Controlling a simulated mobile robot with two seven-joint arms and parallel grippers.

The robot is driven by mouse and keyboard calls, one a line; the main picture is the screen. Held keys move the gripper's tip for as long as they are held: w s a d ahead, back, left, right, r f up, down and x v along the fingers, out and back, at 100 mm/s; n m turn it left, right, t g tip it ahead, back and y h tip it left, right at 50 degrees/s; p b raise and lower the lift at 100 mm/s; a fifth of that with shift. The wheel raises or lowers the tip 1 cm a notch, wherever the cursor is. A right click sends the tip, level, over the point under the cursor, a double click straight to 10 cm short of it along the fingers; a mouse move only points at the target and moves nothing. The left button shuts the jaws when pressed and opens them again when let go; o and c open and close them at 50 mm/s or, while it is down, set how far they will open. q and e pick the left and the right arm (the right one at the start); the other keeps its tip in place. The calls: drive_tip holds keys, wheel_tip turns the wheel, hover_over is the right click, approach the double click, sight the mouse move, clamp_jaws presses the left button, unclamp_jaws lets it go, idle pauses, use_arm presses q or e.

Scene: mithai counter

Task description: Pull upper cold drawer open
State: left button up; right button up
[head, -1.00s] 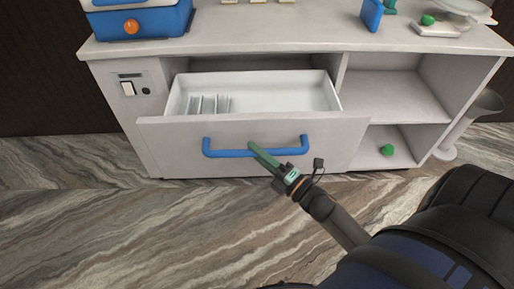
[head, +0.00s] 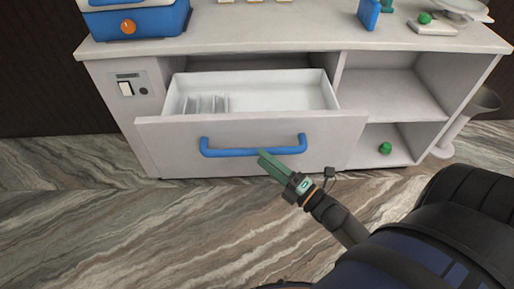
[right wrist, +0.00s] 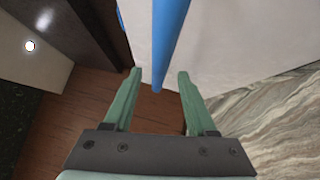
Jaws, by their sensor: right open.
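The upper drawer (head: 180,133) of the white counter stands pulled out, with its white inside showing and several thin upright dividers at its left. Its blue bar handle (head: 225,152) runs across the drawer front. My right gripper (head: 263,156) is just below and in front of the handle's right half. In the right wrist view my right gripper (right wrist: 159,75) is open, its two green fingers apart and empty. The blue handle (right wrist: 168,40) shows beyond and between the fingertips there. My left gripper is not in view.
The countertop (head: 290,32) carries a blue appliance (head: 150,22) at left and a scale-like item (head: 460,10) at right. Open shelves (head: 395,92) at right hold a green round thing (head: 385,148). The floor in front is clear.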

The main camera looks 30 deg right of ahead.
drive_tip(key=v, duration=0.8)
drive_tip(key=shift+s, duration=0.3)
drive_tip(key=shift+w, duration=0.1)
drive_tip(key=a+f+m+g+h, duration=0.2)
drive_tip(key=a+f+m+g, duration=0.8)
drive_tip(key=a+m, duration=0.65)
use_arm(q)
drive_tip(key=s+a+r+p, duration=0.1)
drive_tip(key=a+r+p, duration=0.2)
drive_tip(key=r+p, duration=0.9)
drive_tip(key=p, duration=0.5)
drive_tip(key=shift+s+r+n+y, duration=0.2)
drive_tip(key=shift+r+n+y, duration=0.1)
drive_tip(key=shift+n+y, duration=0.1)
use_arm(e)
drive_tip(key=s+d+r+m, duration=0.1)
drive_tip(key=d+r+m, duration=0.1)
drive_tip(key=r, duration=0.3)
drive_tip(key=s+d+r+m, duration=0.1)
drive_tip(key=d+r+m, duration=0.1)
drive_tip(key=r, duration=0.4)
drive_tip(key=shift+s, duration=0.4)
